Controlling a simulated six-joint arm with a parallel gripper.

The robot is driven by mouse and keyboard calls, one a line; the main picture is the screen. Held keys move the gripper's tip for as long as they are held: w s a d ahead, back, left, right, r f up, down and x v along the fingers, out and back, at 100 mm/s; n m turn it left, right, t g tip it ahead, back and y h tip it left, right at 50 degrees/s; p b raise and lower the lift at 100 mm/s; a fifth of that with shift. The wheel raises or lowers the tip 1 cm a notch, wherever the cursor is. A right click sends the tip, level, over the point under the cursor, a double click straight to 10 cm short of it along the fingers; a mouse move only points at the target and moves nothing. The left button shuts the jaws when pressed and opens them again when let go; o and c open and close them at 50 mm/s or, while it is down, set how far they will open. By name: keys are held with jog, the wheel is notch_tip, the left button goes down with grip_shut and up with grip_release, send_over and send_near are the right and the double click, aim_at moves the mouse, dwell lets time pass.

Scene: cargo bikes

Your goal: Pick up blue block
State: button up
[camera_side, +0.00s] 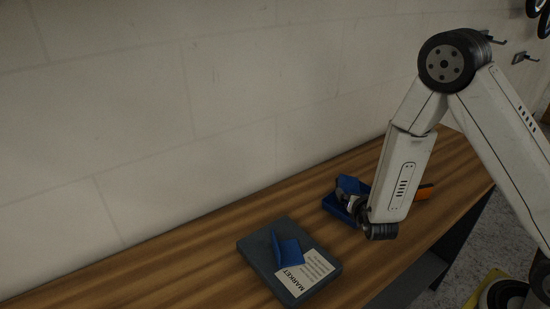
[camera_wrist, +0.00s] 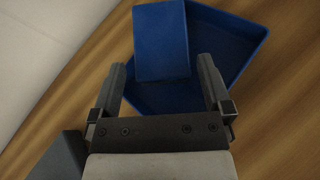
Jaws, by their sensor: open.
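A blue block (camera_wrist: 161,42) shows at the top of the wrist view, inside or over a blue tray (camera_wrist: 235,48). My gripper (camera_wrist: 162,66) is open, with its two fingers apart at the near side of the block; nothing is visibly held. In the side view, my gripper (camera_side: 354,190) is low over the blue tray (camera_side: 331,206) and hides much of it. Whether the fingers touch the block cannot be told. Another blue piece (camera_side: 286,249) lies tilted on a dark grey slab or tray to the left.
The dark grey slab or tray (camera_side: 262,262) carries a white label reading MARKET (camera_side: 309,272). An orange item (camera_side: 425,191) is partly hidden behind my arm. The wooden bench (camera_side: 170,277) is clear at left, and a pale wall runs behind it.

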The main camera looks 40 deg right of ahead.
aim_at(350, 190)
jog(key=shift+x, duration=2.6)
jog(key=shift+r, duration=0.1)
jog(key=c, duration=1.2)
jog(key=shift+r, duration=0.15)
jog(key=shift+r, duration=4.85)
